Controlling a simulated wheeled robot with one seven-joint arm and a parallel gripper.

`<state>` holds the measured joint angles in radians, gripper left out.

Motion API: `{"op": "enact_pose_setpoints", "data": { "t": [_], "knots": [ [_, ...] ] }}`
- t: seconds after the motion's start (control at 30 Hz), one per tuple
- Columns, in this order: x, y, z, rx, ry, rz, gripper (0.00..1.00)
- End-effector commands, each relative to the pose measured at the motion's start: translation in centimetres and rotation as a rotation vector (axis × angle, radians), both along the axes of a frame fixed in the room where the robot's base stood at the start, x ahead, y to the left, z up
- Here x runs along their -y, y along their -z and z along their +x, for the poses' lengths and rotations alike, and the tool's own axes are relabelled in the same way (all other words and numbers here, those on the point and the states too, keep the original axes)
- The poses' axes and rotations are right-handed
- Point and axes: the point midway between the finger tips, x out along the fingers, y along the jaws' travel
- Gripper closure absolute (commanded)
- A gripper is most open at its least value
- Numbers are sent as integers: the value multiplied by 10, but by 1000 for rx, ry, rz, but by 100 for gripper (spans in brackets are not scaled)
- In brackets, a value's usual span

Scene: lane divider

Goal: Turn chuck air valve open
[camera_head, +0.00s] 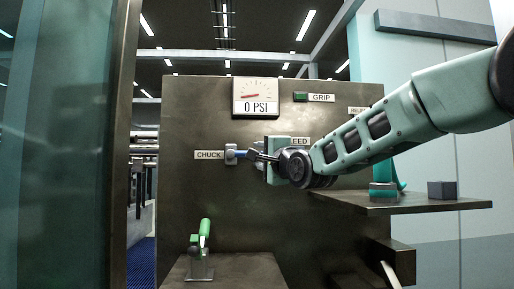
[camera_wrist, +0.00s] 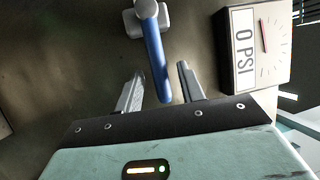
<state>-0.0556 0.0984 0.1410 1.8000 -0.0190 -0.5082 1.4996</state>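The chuck air valve (camera_head: 231,154) is on the dark panel, just right of the CHUCK label (camera_head: 208,155). Its blue lever (camera_wrist: 154,52) points sideways to the right in the head view. In the wrist view, the lever runs down from the grey valve body (camera_wrist: 146,10), with its free end between my two fingers. My gripper (camera_head: 253,154) is at the lever's right end; it also shows in the wrist view (camera_wrist: 160,75). The fingers are apart, with a gap on both sides of the lever. The pressure gauge (camera_head: 256,97) reads 0 PSI.
A green GRIP button (camera_head: 300,97) is at the panel's upper right. My arm partly hides the FEED label (camera_head: 300,141). A shelf (camera_head: 410,204) at right bears a grey block (camera_head: 441,190) and a green part. A green-handled clamp (camera_head: 203,240) stands on the lower ledge.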

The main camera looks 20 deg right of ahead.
Motion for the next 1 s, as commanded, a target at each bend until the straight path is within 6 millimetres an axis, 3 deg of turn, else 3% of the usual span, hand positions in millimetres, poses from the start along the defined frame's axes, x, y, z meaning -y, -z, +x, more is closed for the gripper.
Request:
{"op": "enact_pose_setpoints", "data": {
  "t": [0.2,0.5,0.67,1.0],
  "knots": [
    [-4,-4,18,0,0,0,61],
    [-5,-3,20,0,0,0,61],
    [-4,-3,20,0,0,0,100],
    [-4,-6,20,-6,0,-27,100]
  ]
}}
